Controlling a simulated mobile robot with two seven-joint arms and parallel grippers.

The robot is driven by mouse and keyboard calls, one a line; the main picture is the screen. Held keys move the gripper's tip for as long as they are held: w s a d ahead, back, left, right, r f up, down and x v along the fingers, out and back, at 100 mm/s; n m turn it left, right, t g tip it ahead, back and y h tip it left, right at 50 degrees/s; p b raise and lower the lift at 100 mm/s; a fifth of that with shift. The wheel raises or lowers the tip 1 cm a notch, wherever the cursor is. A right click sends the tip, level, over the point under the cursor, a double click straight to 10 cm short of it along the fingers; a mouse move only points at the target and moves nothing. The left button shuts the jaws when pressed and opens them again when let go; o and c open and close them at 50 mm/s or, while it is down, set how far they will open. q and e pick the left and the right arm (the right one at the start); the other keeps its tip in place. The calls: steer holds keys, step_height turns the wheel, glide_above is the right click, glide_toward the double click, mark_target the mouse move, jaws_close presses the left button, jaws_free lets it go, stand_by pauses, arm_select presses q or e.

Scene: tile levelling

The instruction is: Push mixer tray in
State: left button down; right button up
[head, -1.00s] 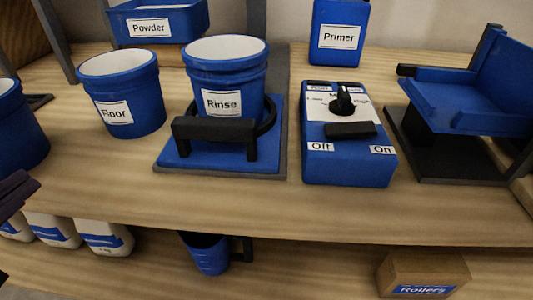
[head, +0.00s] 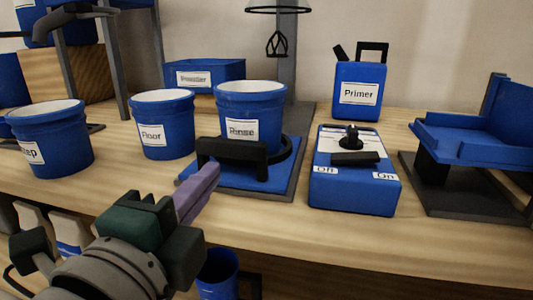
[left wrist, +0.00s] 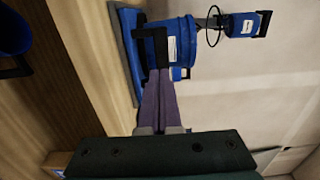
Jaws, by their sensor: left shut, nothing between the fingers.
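The mixer tray (head: 225,184) is a blue plate with a black handle (head: 232,152) on its front edge, lying on a grey base. The white-lined blue Rinse bucket (head: 250,105) stands on it inside a black ring. My left gripper (head: 212,172) is shut and empty, its purple fingers pointing at the handle from the front left. In the left wrist view the fingertips (left wrist: 160,75) are close to the handle (left wrist: 172,46); I cannot tell whether they touch it. The mixer's whisk (head: 277,43) hangs above and behind the bucket. My right gripper is not in view.
The blue switch box (head: 352,190) with a black knob stands right of the tray. The Floor bucket (head: 163,130) stands to its left, and the Primer can (head: 360,85) behind. A blue mug (head: 218,272) is below the bench edge.

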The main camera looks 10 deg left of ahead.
mark_target(229, 155)
arm_select(q)
steer(key=w, duration=0.3)
steer(key=shift+w, duration=0.3)
steer(key=shift+w+d, duration=0.1)
steer(key=shift+w, duration=0.2)
steer(key=shift+w, duration=0.1)
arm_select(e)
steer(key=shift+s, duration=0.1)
